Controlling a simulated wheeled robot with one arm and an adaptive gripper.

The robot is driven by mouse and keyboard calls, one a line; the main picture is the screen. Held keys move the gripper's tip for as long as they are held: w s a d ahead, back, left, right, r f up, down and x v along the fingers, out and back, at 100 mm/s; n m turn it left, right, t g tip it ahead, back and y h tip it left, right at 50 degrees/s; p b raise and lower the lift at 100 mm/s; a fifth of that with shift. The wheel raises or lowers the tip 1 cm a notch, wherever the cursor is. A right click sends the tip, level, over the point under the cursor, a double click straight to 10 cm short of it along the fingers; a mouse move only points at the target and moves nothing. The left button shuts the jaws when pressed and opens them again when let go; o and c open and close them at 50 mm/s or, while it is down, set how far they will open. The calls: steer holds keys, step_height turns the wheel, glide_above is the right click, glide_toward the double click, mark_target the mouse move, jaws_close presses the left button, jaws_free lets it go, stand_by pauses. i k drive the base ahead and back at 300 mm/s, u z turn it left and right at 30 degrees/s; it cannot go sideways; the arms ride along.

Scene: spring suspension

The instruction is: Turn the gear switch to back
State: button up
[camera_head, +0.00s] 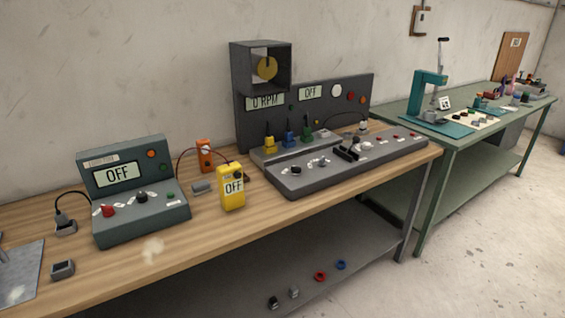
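A dark grey console (325,182) sits on the wooden bench, with several small knobs and a black and grey lever-like part (346,152) on its right half. Behind it, a raised strip carries a yellow lever (270,141), a blue lever (289,137) and a green lever (307,134). Labels here are too small to read, so I cannot tell which control is the gear switch or how it is set. A tall dark panel (345,92) behind shows "0 RPM" and "OFF". My gripper is not in view.
A green-grey control box (140,224) reading "OFF" and a yellow meter (232,188) reading "OFF" stand left on the wooden bench (210,243). An orange device (205,155) is behind. A green table (455,137) with a teal press (424,94) adjoins at right. Floor is clear at right.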

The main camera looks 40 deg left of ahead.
mark_target(321, 164)
steer(key=u, duration=1.85)
steer(key=i, duration=2.1)
steer(key=u, duration=0.05)
